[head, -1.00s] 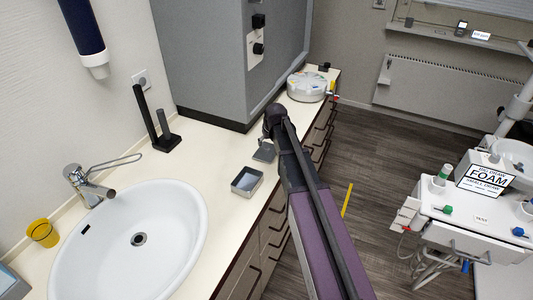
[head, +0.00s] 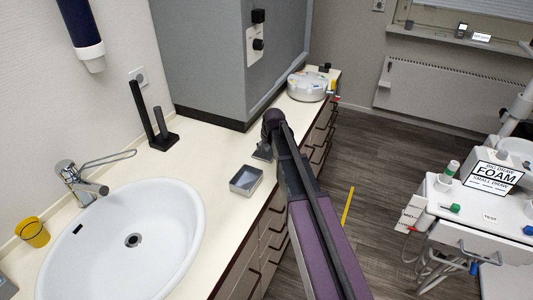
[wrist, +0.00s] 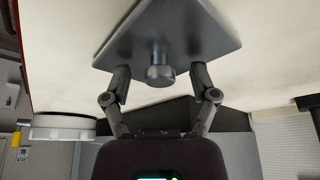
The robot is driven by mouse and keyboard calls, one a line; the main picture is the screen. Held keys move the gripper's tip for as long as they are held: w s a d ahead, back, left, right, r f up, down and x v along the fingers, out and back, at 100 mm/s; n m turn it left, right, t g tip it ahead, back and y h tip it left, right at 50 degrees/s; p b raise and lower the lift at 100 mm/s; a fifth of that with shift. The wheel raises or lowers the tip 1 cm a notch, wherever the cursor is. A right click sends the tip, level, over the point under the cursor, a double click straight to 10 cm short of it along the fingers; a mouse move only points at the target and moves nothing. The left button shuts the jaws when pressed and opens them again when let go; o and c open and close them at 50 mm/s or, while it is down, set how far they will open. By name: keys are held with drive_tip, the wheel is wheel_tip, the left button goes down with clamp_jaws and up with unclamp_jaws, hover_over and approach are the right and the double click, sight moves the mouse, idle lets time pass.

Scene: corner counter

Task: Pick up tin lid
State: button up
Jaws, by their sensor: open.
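The tin lid (wrist: 165,32) is a flat grey plate with a round knob (wrist: 160,72), seen close up in the wrist view. In the head view the lid (head: 262,153) lies on the counter, partly hidden by my arm. My gripper (wrist: 159,80) is open, with one finger on each side of the knob and visible gaps between them. The fingertips are close to the lid's plate; I cannot tell whether they touch it. The fingers are not clear in the head view. The open square grey tin (head: 246,180) stands on the counter beside the lid.
The white sink (head: 125,240) with its tap fills the counter at the left. A grey cabinet (head: 210,60) rises behind. A round white container (head: 307,86) stands at the counter's far end. A dark stand (head: 160,135) is near the wall.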

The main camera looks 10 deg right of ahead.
idle(0.4)
clamp_jaws()
drive_tip(key=shift+r, duration=0.2)
wheel_tip(320, 180, up, 3)
drive_tip(key=p, duration=0.3)
drive_tip(key=shift+f, duration=0.15)
drive_tip(key=s+d+r+p, duration=0.2)
drive_tip(key=s+d, duration=0.8)
drive_tip(key=s, duration=0.2)
drive_tip(key=shift+s+d, duration=0.15)
idle(0.4)
drive_tip(key=shift+a, duration=0.2)
